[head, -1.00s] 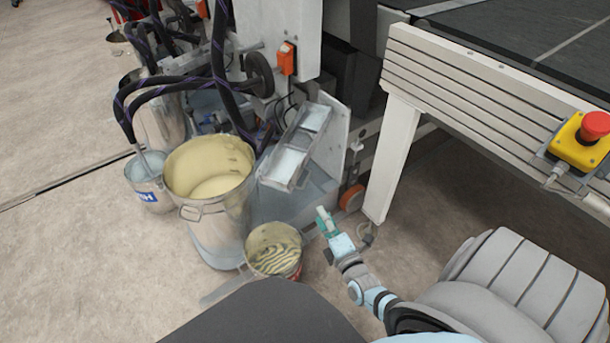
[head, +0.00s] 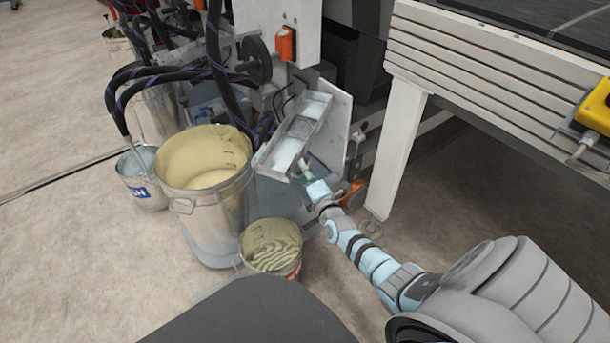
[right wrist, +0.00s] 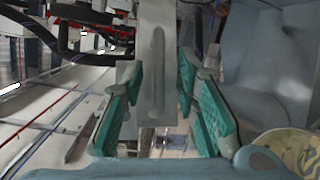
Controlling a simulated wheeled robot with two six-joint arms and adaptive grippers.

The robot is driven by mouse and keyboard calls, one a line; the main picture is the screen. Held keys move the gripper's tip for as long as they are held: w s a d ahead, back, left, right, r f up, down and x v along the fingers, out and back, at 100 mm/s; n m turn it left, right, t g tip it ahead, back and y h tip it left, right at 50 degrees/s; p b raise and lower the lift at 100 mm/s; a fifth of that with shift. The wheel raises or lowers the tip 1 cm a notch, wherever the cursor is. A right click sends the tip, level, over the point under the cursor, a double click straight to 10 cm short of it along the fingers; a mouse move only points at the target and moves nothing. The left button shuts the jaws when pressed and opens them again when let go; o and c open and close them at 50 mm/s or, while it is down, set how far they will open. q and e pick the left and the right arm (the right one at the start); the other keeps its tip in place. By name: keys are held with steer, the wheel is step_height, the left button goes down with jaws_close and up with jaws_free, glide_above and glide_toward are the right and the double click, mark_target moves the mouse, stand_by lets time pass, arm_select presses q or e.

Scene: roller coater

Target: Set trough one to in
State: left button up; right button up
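The trough (head: 290,143), a long shallow metal tray with a pale inside, sits tilted on the machine in the middle of the head view. My right gripper (head: 305,167) is at the trough's lower right edge, and its fingertips are small there. In the right wrist view my right gripper (right wrist: 158,85) is open, its teal pads apart on either side of a light upright bar (right wrist: 157,35) with a long raised or slotted shape. I cannot tell whether the pads touch the bar. My left gripper is not in view.
A large metal bucket of cream paint (head: 208,185) stands left of the trough, with a smaller tin (head: 271,246) in front. Black hoses (head: 160,75) hang at the left. A white frame leg (head: 397,145) and a yellow switch box (head: 596,108) are at the right.

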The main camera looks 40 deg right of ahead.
jaws_close()
stand_by(0.3)
steer(key=shift+w, duration=0.1)
